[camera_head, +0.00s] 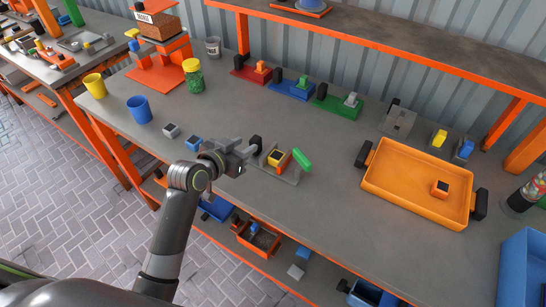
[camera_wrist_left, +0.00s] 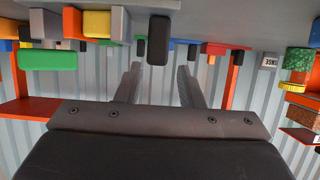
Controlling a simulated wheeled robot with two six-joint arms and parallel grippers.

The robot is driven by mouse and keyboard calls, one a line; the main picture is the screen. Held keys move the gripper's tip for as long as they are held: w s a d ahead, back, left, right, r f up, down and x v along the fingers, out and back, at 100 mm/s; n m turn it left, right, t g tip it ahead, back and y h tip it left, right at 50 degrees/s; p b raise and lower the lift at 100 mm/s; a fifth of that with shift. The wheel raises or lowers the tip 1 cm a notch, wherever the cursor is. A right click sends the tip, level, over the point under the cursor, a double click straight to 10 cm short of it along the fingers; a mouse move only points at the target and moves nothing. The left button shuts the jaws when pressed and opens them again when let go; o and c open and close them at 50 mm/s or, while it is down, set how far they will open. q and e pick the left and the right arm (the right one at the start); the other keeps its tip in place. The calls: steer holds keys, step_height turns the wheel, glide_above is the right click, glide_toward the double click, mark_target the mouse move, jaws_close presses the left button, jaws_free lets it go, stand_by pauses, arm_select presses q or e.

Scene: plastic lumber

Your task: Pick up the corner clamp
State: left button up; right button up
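What looks like the corner clamp (camera_head: 290,178) lies on the workbench, right of my left gripper. It has a grey flat base, a yellow-edged dark block, a green bar and an upright black knob. My left gripper (camera_head: 246,160) is just left of it, low over the bench. In the left wrist view, which is upside down, the two fingers (camera_wrist_left: 158,82) are apart with nothing between them. The black knob (camera_wrist_left: 158,40) stands beyond the fingertips, roughly centred on the gap. The green bar (camera_wrist_left: 48,60) is off to the left there. My right gripper is not in view.
Small blocks (camera_head: 171,130) and a blue cup (camera_head: 139,110) stand left of the gripper. Red, blue and green devices (camera_head: 325,108) line the back. An orange tray (camera_head: 410,206) with black handles is to the right. The bench between clamp and tray is clear.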

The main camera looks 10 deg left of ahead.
mark_target(254, 140)
arm_select(q)
steer(key=shift+p+x, duration=0.65)
steer(key=shift+x, duration=3.1)
steer(key=shift+d+r, duration=0.1)
steer(key=shift+d, duration=0.05)
jaws_close()
steer(key=shift+r, duration=0.1)
